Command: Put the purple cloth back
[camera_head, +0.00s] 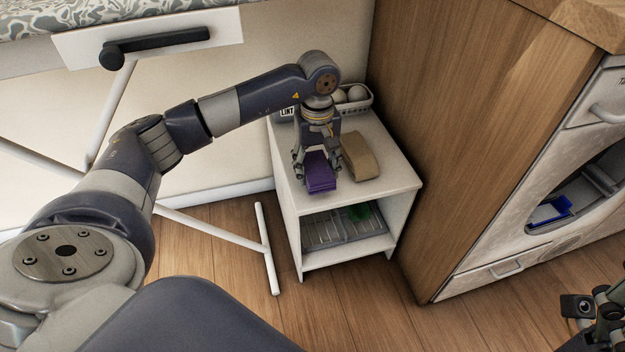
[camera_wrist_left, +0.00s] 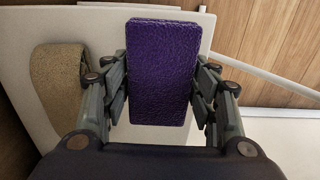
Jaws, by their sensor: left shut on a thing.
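The purple cloth (camera_head: 319,174) is a folded rectangular block at the top of the small white shelf unit (camera_head: 397,175). My left gripper (camera_head: 317,172) points down and is shut on the cloth from both sides. In the left wrist view the cloth (camera_wrist_left: 159,70) sits between the two fingers of the gripper (camera_wrist_left: 165,95), with the white top behind it. I cannot tell whether the cloth touches the top. My right gripper (camera_head: 605,312) shows only in part at the lower right edge, and its fingers are not clear.
A tan cloth or sponge (camera_head: 361,158) lies right beside the purple cloth. A bin (camera_head: 355,103) with pale balls stands behind. The lower shelf holds a grey rack (camera_head: 328,232) and a green thing (camera_head: 360,211). A wooden cabinet side (camera_head: 440,130) borders the right.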

